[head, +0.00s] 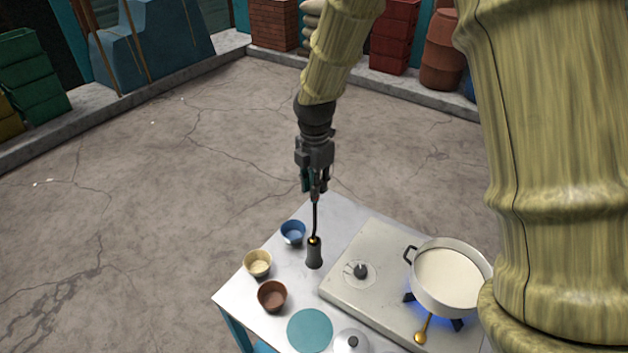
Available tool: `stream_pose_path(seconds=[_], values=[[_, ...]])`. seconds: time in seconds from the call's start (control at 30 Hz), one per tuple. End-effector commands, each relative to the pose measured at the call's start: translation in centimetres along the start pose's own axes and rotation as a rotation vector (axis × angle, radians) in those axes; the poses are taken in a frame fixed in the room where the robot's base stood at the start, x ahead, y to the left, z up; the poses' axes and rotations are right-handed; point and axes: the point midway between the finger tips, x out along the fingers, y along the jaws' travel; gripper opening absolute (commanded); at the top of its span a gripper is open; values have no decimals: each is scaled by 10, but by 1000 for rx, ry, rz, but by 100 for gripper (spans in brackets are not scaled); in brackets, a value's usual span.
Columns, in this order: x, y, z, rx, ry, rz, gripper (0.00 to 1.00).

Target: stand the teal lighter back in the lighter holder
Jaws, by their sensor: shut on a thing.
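My gripper (315,192) is above the far part of the white table, pointing down. It is shut on the teal lighter (315,218), whose teal handle is mostly hidden between the fingers. The lighter's thin dark neck hangs almost straight down from the gripper. The lighter holder (314,256) is a small dark grey upright cup on the table, left of the stove. The neck's lower end meets the holder's top, where a gold-coloured spot shows. I cannot tell whether the tip is inside the holder's opening or just over it.
A blue bowl (293,232), a cream bowl (258,263) and a brown bowl (272,296) stand left of the holder. The stove (345,290) carries a white pot (448,278) over a blue flame. A teal disc (310,330) and a lid (351,343) lie in front.

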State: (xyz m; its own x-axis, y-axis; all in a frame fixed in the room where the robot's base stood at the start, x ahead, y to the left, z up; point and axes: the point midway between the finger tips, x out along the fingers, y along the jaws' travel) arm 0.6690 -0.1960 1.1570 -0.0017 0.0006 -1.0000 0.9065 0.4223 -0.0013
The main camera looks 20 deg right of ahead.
Motion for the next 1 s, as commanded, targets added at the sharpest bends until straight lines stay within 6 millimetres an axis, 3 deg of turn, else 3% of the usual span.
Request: stream_pose_path(seconds=[1.0], values=[[62, 0, 0, -1, 1, 0, 0]])
